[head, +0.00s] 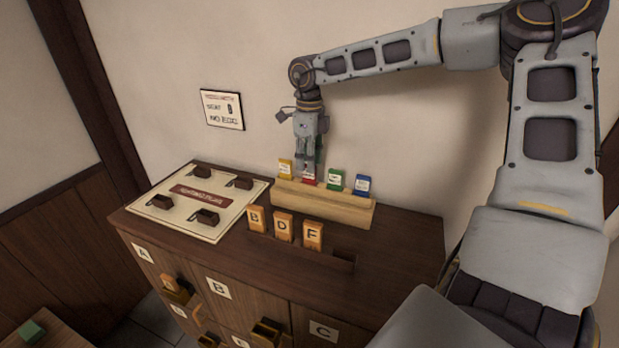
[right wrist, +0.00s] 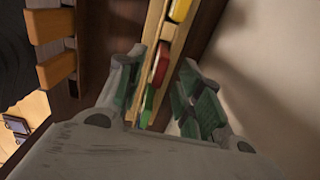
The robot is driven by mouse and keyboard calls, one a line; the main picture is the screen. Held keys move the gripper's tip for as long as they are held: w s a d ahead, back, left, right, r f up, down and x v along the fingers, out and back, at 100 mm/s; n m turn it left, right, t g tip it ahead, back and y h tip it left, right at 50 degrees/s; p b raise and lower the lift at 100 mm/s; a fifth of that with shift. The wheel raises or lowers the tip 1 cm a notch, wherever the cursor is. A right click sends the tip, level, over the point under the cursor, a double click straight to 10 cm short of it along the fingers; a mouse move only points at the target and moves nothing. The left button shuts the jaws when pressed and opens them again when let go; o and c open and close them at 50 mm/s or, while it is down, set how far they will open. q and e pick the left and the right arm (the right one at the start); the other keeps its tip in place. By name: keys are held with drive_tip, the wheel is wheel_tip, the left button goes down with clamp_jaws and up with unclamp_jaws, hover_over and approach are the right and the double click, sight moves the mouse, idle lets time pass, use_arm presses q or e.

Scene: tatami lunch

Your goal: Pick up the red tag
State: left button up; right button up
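The red tag (head: 309,180) stands in a light wooden rack (head: 322,204) on the dark cabinet top, between a yellow tag (head: 286,169) and a green tag (head: 336,180). My right gripper (head: 309,168) points down over the red tag and hides much of it. In the right wrist view the red tag (right wrist: 160,66) shows between the two spread fingers of my right gripper (right wrist: 168,88), with a gap on each side. My left gripper is not in view.
A blue tag (head: 362,185) stands at the rack's right end. Lettered orange tags (head: 283,226) stand in front of the rack. A board with dark blocks (head: 240,190) lies to the left. The wall (head: 400,130) is close behind the rack.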

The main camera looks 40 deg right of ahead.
sight(310, 178)
drive_tip(key=shift+f, duration=1.3)
clamp_jaws()
